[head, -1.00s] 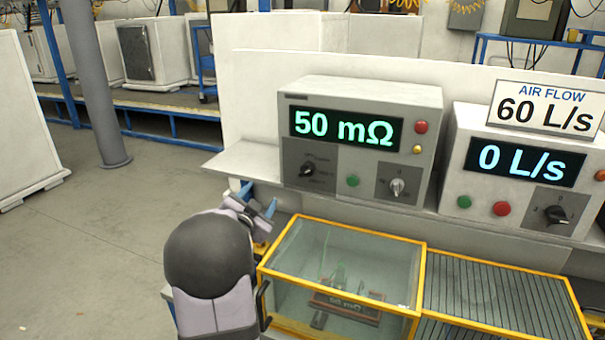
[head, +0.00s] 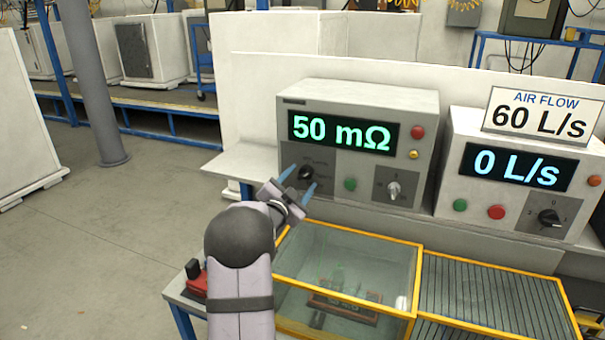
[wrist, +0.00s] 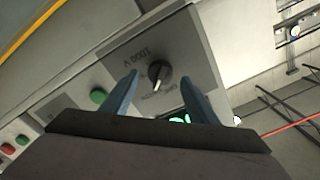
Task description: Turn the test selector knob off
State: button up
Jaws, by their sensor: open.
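The left white instrument box (head: 425,150) shows a lit "50 mΩ" display (head: 341,132). A black rotary knob (head: 305,173) with small labels around it sits on a dark panel at its lower left; I take it to be the test selector. In the wrist view the knob (wrist: 158,75) appears between my blue fingers, with an upside-down "1000 V" label beside it and its pale mark pointing down. My gripper (head: 298,181) is open in front of the knob, one finger on each side. I cannot tell whether either finger touches it.
A green button (head: 350,184) and a silver knob (head: 393,190) lie right of the black knob. The right box (head: 455,150) reads "0 L/s" under a "60 L/s" air flow sign (head: 541,113). A yellow-framed glass case (head: 345,240) stands below.

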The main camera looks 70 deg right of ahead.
jog(key=shift+d+p, duration=0.35)
jog(key=shift+d, duration=0.7)
jog(key=c, duration=1.1)
jog(key=shift+o, duration=0.3)
jog(key=n+b, duration=0.1)
jog(key=n, duration=0.3)
jog(key=shift+n, duration=0.3)
jog(key=n, duration=0.5)
jog(key=shift+n, duration=0.3)
jog(key=o, duration=1)
